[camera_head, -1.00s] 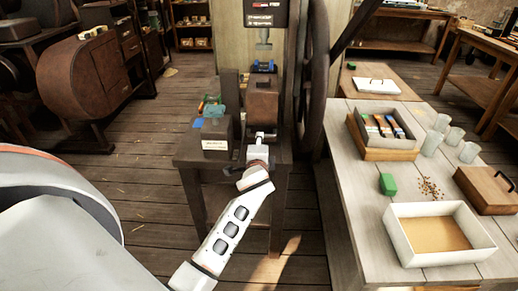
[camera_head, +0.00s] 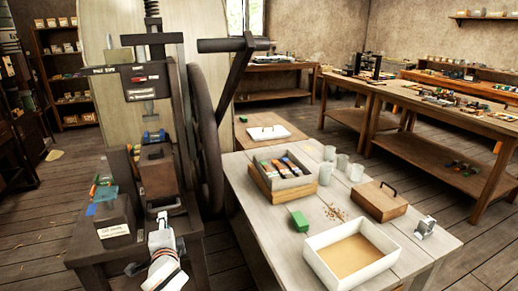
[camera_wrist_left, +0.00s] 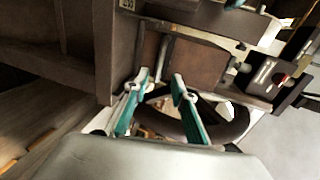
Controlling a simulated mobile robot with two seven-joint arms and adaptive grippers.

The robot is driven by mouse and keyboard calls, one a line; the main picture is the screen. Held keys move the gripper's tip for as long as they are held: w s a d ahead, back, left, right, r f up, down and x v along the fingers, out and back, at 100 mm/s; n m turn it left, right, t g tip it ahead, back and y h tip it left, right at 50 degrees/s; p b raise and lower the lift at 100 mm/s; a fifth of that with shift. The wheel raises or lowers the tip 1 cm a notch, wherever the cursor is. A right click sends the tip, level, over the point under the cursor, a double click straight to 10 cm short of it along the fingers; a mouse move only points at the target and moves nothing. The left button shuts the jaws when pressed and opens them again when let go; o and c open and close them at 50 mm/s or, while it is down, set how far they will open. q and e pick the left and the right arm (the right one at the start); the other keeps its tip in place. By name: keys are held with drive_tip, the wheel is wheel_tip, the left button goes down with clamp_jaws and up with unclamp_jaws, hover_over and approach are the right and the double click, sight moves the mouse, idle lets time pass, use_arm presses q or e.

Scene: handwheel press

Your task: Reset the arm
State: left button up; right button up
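The handwheel press (camera_head: 150,78) stands at the left of the head view. Its dark handwheel (camera_head: 207,140) is on its right side, and a dark crank bar (camera_head: 228,90) slants up to a horizontal handle (camera_head: 236,45). My left gripper (camera_head: 161,222) is low in front of the press, near its block (camera_head: 158,175). In the left wrist view, the teal-sided fingers of my left gripper (camera_wrist_left: 160,78) are apart with nothing clearly held between them. A dark curved ring (camera_wrist_left: 232,122) shows behind the fingers. My right gripper is not in view.
The pale table (camera_head: 265,222) at right holds a white tray (camera_head: 312,255), a box of packets (camera_head: 268,185), a green block (camera_head: 299,222), several glasses, a wooden lidded box (camera_head: 380,203) and a small grey item (camera_head: 425,226). Floor is open beyond the table's right side.

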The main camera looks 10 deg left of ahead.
use_arm(q)
drive_tip(key=s+d+f+n+h, duration=0.1)
drive_tip(key=s+d+f+h, duration=0.2)
drive_tip(key=s+d+f, duration=0.4)
drive_tip(key=s+d+f+n+h, duration=0.1)
drive_tip(key=s+d+f+h, duration=0.25)
drive_tip(key=s+f, duration=0.45)
drive_tip(key=s+d+f+n+g+h, duration=0.1)
drive_tip(key=s+d+f+n+h, duration=0.1)
drive_tip(key=s+d+f, duration=0.2)
drive_tip(key=s+d+f+n+g+h, duration=0.1)
drive_tip(key=s+d+f+n+h, duration=0.1)
drive_tip(key=s+d+f, duration=0.3)
drive_tip(key=s+n, duration=0.1)
drive_tip(key=s, duration=0.3)
drive_tip(key=shift+s+f+g, duration=0.15)
drive_tip(key=shift+s+g, duration=0.25)
